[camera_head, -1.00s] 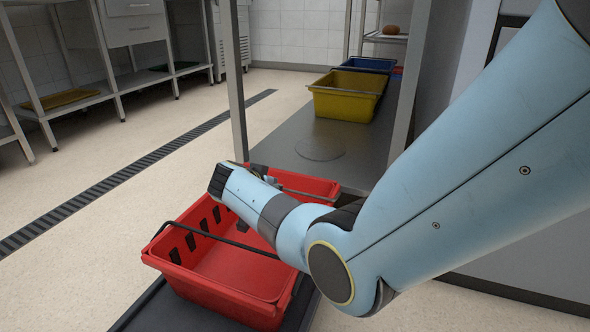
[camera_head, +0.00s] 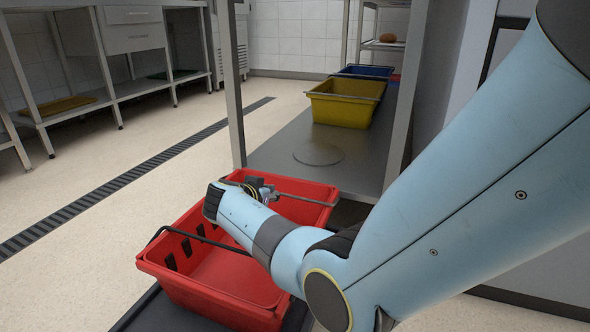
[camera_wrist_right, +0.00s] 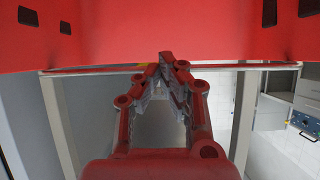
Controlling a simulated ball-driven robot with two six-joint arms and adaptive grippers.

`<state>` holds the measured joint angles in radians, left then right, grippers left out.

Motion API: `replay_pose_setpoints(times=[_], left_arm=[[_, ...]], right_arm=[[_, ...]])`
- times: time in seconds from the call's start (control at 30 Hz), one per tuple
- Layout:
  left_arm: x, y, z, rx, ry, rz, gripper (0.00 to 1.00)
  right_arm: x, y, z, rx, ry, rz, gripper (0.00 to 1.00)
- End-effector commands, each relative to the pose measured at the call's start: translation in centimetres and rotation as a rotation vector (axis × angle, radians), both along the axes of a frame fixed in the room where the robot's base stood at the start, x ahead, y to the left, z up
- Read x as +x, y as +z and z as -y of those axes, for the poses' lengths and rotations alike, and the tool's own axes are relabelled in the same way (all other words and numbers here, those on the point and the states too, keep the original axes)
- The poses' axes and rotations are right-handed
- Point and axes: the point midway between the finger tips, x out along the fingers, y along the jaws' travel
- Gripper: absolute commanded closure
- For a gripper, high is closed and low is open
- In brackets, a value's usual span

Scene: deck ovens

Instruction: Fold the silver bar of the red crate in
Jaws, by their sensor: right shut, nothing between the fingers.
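The red crate (camera_head: 160,266) stands open at lower centre in the head view. Its silver bar (camera_head: 308,203) runs along the far end, beside my right gripper (camera_head: 262,190). That gripper is shut and empty at the far rim, partly hidden by my wrist. In the right wrist view, the red crate (camera_wrist_right: 160,30) fills the top and the silver bar (camera_wrist_right: 85,70) crosses level below it. The closed fingertips of my right gripper (camera_wrist_right: 168,60) overlap the bar's line; I cannot tell whether they touch it. My left gripper is not in view.
A dark bar (camera_head: 205,240) spans the red crate's near part. Behind, a grey shelf (camera_head: 290,140) between metal posts holds a yellow crate (camera_head: 343,108) and a blue crate (camera_head: 365,72). The floor to the left is clear, with a drain grate (camera_head: 125,178).

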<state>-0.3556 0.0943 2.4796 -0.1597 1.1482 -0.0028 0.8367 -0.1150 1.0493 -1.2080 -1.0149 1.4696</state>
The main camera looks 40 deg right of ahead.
Motion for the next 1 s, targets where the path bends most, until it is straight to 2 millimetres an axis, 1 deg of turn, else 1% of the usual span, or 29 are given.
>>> replay_pose_setpoints(times=[0.07,0.17,0.27,0.5,0.6,0.7,0.8,1.0], left_arm=[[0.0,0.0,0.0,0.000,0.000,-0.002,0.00],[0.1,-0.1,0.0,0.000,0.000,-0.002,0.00],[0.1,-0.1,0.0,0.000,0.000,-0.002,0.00],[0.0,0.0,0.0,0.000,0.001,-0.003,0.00],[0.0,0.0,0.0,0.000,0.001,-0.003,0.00],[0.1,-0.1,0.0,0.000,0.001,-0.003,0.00],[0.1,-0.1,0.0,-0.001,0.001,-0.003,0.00],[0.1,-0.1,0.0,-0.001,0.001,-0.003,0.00]], right_arm=[[-0.1,-0.1,0.0,0.000,0.000,-0.002,1.00],[0.0,0.5,0.0,0.000,0.000,0.001,1.00],[0.0,1.8,0.0,0.001,-0.002,0.003,1.00],[0.0,6.5,0.0,0.001,-0.001,0.004,1.00],[0.0,8.2,0.0,0.001,-0.001,0.003,1.00],[0.0,9.2,0.0,0.001,0.000,0.002,1.00],[0.0,9.8,0.0,0.001,0.000,0.001,1.00],[0.0,10.0,0.0,0.000,0.000,-0.001,1.00]])
